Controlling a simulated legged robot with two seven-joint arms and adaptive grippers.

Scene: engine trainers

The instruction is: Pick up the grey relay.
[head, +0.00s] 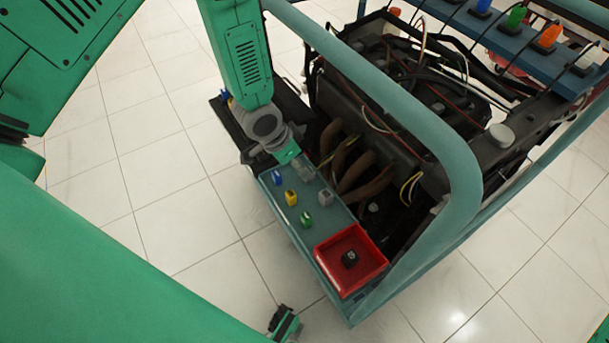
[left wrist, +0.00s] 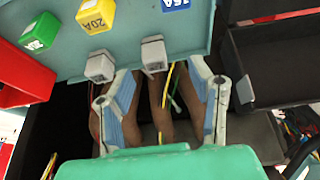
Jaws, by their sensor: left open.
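Two grey relays stand on the grey-green shelf of the engine trainer. In the left wrist view one (left wrist: 154,54) lies ahead of the gap between my fingers, and the other (left wrist: 100,67) is just left of it. In the head view a grey relay (head: 325,197) shows on the shelf's right side; the other is hard to tell from my gripper. My left gripper (head: 295,160) is over the shelf's far end. In the left wrist view my left gripper (left wrist: 160,90) is open and empty, with blue pads apart. My right gripper is not seen.
Blue (head: 277,178), yellow (head: 291,198) and green (head: 305,219) fuses stand along the shelf's left edge. A red tray (head: 327,267) at the near end holds a black relay (head: 350,259). A thick frame tube (head: 400,107) and the engine's hoses border the shelf.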

